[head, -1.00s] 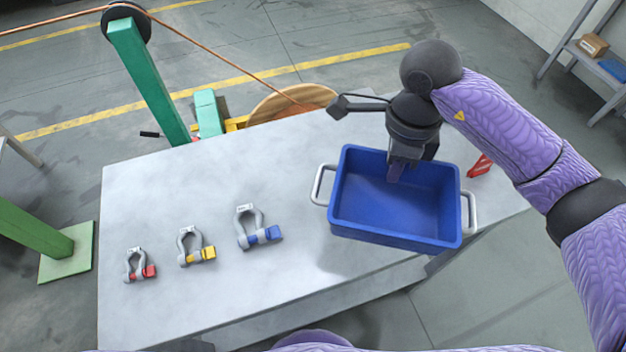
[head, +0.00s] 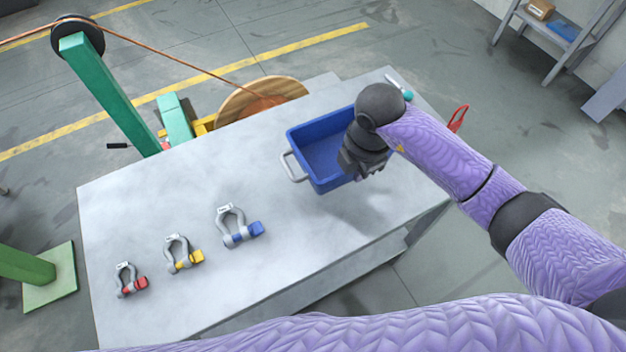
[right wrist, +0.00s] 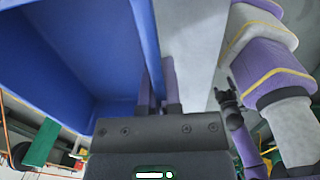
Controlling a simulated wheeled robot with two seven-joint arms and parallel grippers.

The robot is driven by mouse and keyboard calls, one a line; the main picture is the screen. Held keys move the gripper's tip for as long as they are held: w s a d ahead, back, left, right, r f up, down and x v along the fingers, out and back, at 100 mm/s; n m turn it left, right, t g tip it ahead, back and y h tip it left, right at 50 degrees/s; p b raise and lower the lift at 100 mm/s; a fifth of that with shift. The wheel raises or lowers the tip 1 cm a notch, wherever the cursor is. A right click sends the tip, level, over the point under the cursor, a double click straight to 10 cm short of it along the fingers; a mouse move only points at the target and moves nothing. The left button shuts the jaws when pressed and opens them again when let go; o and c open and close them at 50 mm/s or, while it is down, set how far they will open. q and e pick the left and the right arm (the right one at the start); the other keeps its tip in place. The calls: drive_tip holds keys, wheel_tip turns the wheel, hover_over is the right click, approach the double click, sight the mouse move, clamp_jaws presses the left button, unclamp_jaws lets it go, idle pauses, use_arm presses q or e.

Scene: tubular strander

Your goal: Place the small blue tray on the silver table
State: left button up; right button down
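The small blue tray (head: 320,146) is over the right half of the silver table (head: 150,210) in the head view. Its left silver handle (head: 292,167) shows; its right part is hidden by my right gripper and arm. I cannot tell whether its base touches the tabletop. My right gripper (head: 366,165) is at the tray's right part. In the right wrist view, the tray (right wrist: 70,55) fills the upper left, and its wall runs down between the two close fingers (right wrist: 160,90), which look shut on it.
Three shackles, with red (head: 130,282), yellow (head: 182,256) and blue (head: 238,228) pins, lie on the left half of the table. A teal-ended tool (head: 402,88) lies at the far right corner. A red object (head: 458,118) is at the right edge. The table's middle is clear.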

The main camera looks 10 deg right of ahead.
sight(349, 203)
wheel_tip(349, 203, down, 10)
drive_tip(key=b, duration=0.3)
drive_tip(key=c, duration=1.3)
unclamp_jaws()
drive_tip(key=shift+f, duration=0.1)
drive_tip(key=o, duration=0.5)
